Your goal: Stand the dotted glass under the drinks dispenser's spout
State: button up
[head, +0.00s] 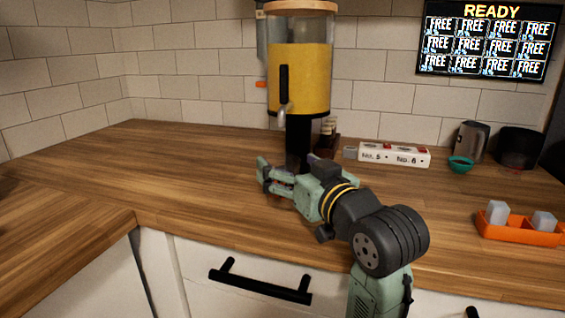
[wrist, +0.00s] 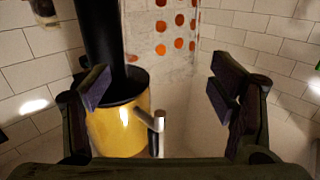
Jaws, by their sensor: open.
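The drinks dispenser (head: 300,75) has a yellow tank on a black column, with a small silver spout (head: 283,112) at its front. The wrist view looks upside down and shows the tank (wrist: 112,128) and spout (wrist: 148,120). The dotted glass (wrist: 160,40) is clear with orange dots. In the wrist view it shows upper middle, beside the black column and in line with the spout tip, its rim end apart from it. My gripper (head: 265,176) is open, its fingers (wrist: 160,88) either side of the glass's line. In the head view the glass is not clearly visible.
A white block with numbered labels (head: 394,155) lies right of the dispenser. Farther right are a teal bowl (head: 461,164), a metal pitcher (head: 471,138), a dark container (head: 518,148) and an orange tray (head: 520,233) with grey blocks. The counter's left side (head: 120,165) is clear.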

jog(key=v, duration=0.8)
jog(key=shift+s+d, duration=0.15)
jog(key=shift+s, duration=0.15)
